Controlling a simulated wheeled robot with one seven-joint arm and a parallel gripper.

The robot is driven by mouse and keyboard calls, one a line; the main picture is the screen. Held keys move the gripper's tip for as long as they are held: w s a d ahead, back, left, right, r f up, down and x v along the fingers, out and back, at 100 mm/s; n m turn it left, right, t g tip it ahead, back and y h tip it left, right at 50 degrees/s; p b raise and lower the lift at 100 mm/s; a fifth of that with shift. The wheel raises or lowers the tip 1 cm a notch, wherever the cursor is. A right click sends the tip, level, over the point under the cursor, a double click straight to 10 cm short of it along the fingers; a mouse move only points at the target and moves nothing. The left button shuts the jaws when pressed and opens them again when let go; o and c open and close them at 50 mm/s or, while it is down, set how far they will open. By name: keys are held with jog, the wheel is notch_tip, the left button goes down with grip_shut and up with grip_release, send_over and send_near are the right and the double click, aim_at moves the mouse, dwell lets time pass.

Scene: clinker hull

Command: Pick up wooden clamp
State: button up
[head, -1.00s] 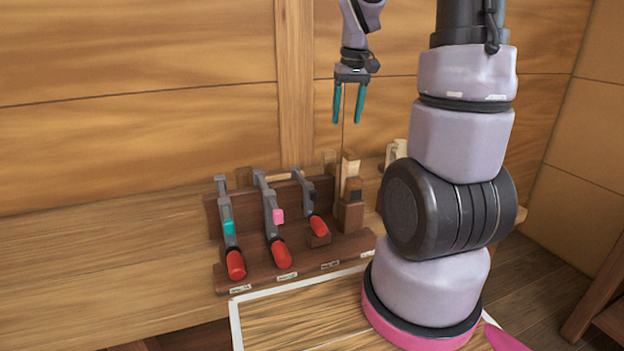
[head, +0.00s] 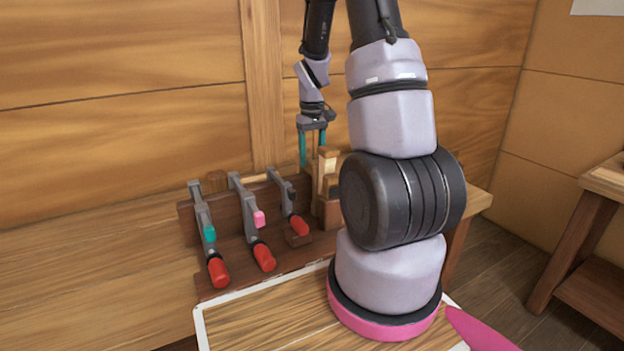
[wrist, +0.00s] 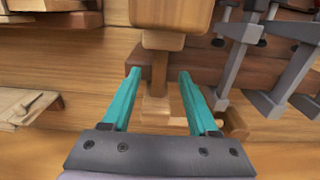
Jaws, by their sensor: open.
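The wooden clamp (head: 327,168) stands upright at the right end of the clamp rack (head: 240,252), with pale wood above and darker brown blocks below. My gripper (head: 312,148) has teal fingers and is open and empty, close to the clamp's top at its upper left. In the wrist view, the clamp's pale block (wrist: 170,18) fills the top middle. A narrower part below it shows between my open fingers (wrist: 158,75). I cannot tell whether the fingers touch the clamp. My arm hides the area just right of the clamp in the head view.
Three metal bar clamps with red handles (head: 219,273) lean on the rack left of the wooden clamp. The plank wall (head: 120,120) is close behind. A wooden table (head: 590,200) stands at the right. The bench left of the rack is clear.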

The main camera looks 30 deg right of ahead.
jog(key=shift+d+f, duration=0.1)
jog(key=shift+f, duration=1.2)
grip_shut()
jog(key=shift+r, duration=0.1)
